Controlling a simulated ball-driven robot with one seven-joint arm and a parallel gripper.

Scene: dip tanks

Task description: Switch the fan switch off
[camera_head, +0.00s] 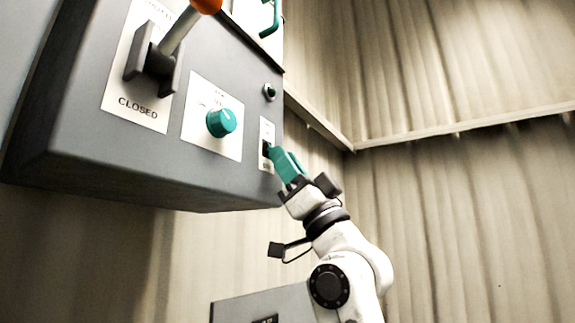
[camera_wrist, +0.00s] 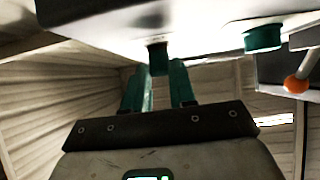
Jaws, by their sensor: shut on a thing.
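The small switch on a narrow white plate (camera_head: 267,131), at the right edge of a grey control box, appears to be the fan switch; its label is too small to read. Its dark body (camera_head: 266,149) shows beside the teal fingertips of my gripper (camera_head: 278,156). My gripper is shut on the switch. The fingertips partly hide it in the head view, so its position cannot be told.
The grey box (camera_head: 120,180) also carries a teal knob (camera_head: 221,122), a large lever (camera_head: 180,32) with an orange end above a "CLOSED" label, and a small round black fitting (camera_head: 269,92). A teal handle (camera_head: 270,18) is above. Open space lies right of the box, before the corrugated wall.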

